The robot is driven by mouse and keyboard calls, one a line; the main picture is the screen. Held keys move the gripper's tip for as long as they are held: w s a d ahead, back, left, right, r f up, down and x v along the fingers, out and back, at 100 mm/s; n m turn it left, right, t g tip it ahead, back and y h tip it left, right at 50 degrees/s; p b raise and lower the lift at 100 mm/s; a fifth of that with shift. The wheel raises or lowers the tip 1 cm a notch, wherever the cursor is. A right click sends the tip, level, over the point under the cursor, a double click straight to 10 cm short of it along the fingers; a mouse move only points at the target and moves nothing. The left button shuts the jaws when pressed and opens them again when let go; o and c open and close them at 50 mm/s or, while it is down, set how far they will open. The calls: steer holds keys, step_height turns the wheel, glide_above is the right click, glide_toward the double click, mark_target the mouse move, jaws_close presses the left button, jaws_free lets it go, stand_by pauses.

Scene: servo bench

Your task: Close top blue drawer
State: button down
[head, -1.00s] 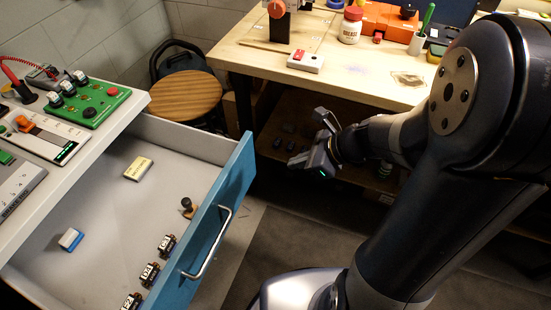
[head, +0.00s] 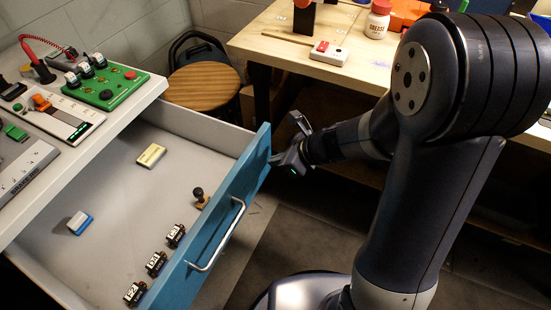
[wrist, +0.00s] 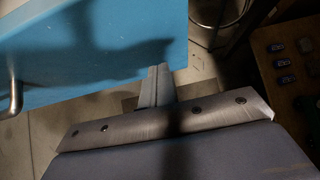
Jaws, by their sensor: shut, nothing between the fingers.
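The top blue drawer (head: 222,222) is pulled far out, with its inside showing. Its metal bar handle (head: 220,238) is on the outer face. My gripper (head: 277,158) is shut and empty at the far end of the drawer's blue front, on its outer side. In the wrist view, the shut fingers (wrist: 157,84) point at the lower right part of the blue front (wrist: 90,45). They look very close to it; I cannot tell whether they touch. The handle (wrist: 12,98) shows at the left edge of the wrist view.
The drawer holds a yellow block (head: 151,155), a blue-and-white block (head: 80,222), a stamp (head: 200,197) and several small black labelled parts (head: 156,263). A stool (head: 203,88) and a wooden workbench (head: 270,48) stand behind. The floor before the drawer looks clear.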

steer(key=shift+w+a, duration=0.15)
steer(key=shift+a, duration=0.25)
steer(key=shift+a, duration=0.1)
